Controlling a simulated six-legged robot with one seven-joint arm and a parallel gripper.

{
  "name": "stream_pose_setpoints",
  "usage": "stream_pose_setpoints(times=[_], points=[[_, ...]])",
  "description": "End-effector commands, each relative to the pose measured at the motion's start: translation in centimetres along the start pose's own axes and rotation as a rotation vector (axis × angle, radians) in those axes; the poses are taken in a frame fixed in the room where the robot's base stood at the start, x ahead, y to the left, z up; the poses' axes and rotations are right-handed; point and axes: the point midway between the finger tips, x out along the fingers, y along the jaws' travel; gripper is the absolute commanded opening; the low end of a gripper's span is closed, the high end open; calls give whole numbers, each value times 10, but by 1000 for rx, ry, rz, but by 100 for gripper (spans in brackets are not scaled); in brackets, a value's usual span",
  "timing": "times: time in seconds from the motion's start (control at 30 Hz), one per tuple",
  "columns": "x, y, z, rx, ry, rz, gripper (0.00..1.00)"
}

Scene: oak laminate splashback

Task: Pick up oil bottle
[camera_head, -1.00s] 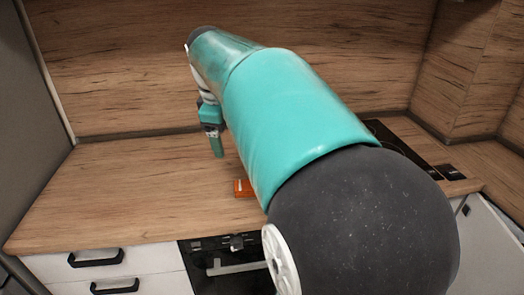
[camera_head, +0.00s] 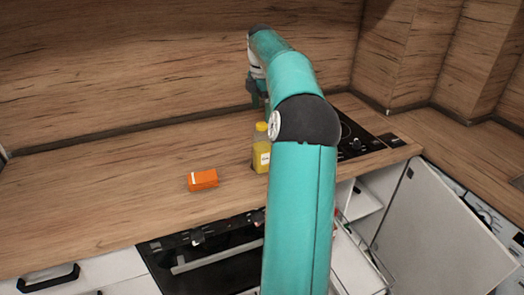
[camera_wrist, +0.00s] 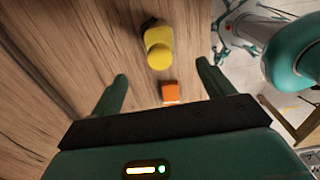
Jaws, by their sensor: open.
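The oil bottle (camera_head: 261,156) is yellow with a yellow cap and a pale label. It stands upright on the wooden counter in the head view, its right side partly hidden by my arm. In the wrist view the bottle (camera_wrist: 158,45) shows from above, beyond the fingertips and a little left of the picture's middle. My gripper (camera_wrist: 162,72) is open and empty, its two green fingers apart. The bottle is not between the fingers. In the head view the gripper is mostly hidden behind my arm, above the back of the counter.
An orange box (camera_head: 203,179) lies on the counter left of the bottle; it also shows in the wrist view (camera_wrist: 171,92). A black cooktop (camera_head: 357,137) is at the right. The wooden splashback (camera_head: 150,60) bounds the back. The left counter is clear.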

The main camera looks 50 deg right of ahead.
Motion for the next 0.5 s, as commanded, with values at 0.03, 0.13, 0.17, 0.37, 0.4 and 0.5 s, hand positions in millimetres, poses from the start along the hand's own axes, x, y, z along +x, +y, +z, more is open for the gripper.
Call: stream_pose_setpoints(times=[0.03,0.13,0.17,0.37,0.4,0.5], points=[[11,0,0,0,1,-3,80],[27,0,-1,1,1,-3,80],[31,0,-1,1,1,-1,80],[45,0,0,1,1,1,80],[50,0,0,1,2,-1,80],[65,-1,2,1,1,-3,80]])
